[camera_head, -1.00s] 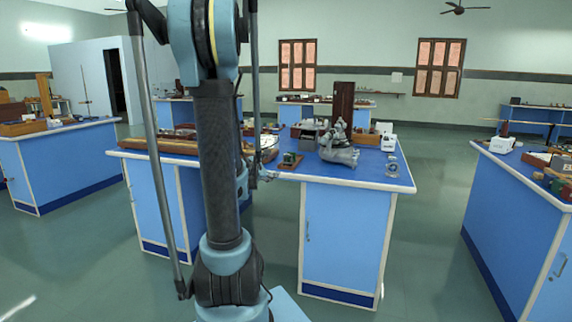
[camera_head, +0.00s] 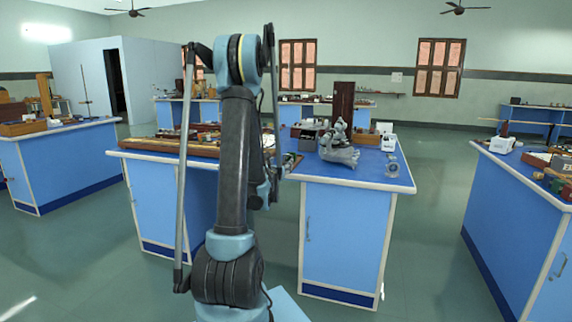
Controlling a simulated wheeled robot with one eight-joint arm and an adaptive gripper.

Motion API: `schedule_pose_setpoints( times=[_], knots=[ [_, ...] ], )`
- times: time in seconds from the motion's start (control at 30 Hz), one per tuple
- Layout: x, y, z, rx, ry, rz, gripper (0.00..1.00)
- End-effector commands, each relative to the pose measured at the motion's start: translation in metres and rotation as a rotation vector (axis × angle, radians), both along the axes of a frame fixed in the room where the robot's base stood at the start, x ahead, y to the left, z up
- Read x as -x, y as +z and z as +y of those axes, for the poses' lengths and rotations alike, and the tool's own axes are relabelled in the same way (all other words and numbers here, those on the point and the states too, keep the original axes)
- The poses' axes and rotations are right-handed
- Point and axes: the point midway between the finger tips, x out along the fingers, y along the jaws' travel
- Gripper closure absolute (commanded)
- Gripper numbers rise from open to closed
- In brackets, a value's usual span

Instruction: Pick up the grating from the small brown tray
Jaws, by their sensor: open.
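The small brown tray (camera_head: 295,167) is on the blue-topped bench ahead, near its front edge, and shows only in part to the right of my arm. A small dark block is at the tray; I cannot tell whether it is the grating. My arm stands in the left middle of the view and bends over toward the bench. My gripper is hidden behind my own arm links, so its fingers and its distance from the tray do not show.
A grey metal instrument (camera_head: 340,150) stands right of the tray, with a tall dark brown board (camera_head: 343,104) behind it. A white box (camera_head: 388,143) is farther right. A long wooden tray (camera_head: 155,146) lies on the bench's left part. Another bench (camera_head: 520,205) stands at right, with open floor between.

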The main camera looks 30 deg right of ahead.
Motion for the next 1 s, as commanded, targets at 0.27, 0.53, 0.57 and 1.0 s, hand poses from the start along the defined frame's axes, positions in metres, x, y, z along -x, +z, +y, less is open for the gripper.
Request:
schedule_pose_setpoints(
  times=[0.27, 0.53, 0.57, 1.0],
  knots=[
    [-0.036, 0.000, -0.036, -0.001, 0.001, -0.001, 0.35],
    [-0.059, 0.000, -0.059, -0.002, 0.000, -0.001, 0.35],
    [-0.060, 0.000, -0.060, -0.002, 0.000, -0.001, 0.35],
    [-0.087, 0.003, -0.088, -0.003, -0.001, -0.001, 0.35]
  ],
)
